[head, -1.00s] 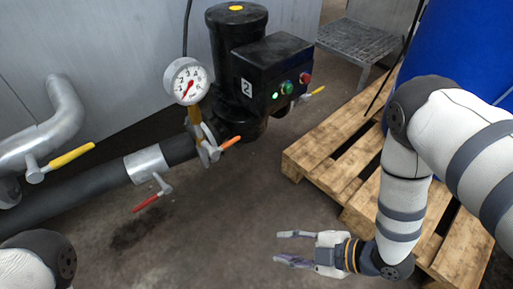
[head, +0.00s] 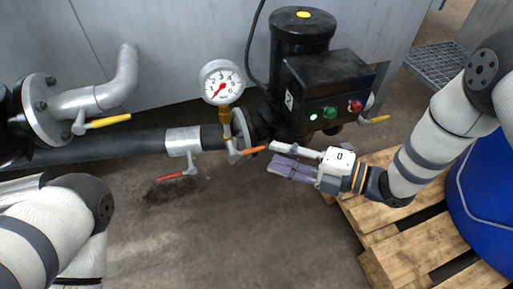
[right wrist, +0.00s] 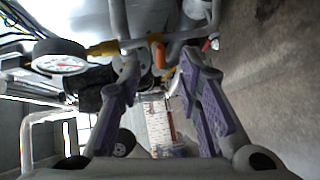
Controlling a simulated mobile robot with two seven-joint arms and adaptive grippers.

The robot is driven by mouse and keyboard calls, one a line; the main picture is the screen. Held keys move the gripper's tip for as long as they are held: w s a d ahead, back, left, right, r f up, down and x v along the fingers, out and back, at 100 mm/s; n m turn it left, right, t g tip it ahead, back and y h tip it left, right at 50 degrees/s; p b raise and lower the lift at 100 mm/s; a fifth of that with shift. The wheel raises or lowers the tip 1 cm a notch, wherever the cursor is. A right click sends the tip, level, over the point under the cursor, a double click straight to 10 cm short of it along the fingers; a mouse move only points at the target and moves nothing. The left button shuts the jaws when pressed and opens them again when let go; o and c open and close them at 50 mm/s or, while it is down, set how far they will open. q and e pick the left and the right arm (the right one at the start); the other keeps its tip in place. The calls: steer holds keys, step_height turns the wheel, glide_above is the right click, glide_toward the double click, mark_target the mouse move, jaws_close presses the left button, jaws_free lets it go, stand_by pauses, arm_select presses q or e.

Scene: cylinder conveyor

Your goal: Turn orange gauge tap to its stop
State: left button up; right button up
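The orange gauge tap (head: 253,150) is a small lever on the brass fitting below the round pressure gauge (head: 221,83). It points right and slightly up in the head view. In the right wrist view the orange lever (right wrist: 158,54) shows beyond and between the fingertips. My right gripper (head: 281,158) is open and empty, its purple-padded fingers pointing left with their tips close to the lever's free end. It also shows open in the right wrist view (right wrist: 160,72). I cannot tell whether it touches the lever. My left arm is at the lower left of the head view; its gripper is out of sight.
A black pump (head: 318,85) with green and red buttons stands behind my right gripper. A red lever (head: 176,174) and yellow levers (head: 107,121) sit along the pipes. A wooden pallet (head: 420,222) and blue drum (head: 490,190) are at right.

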mark_target(261, 150)
steer(key=b+x, duration=0.1)
steer(key=x, duration=0.5)
steer(key=shift+w+a, duration=0.2)
jaws_close()
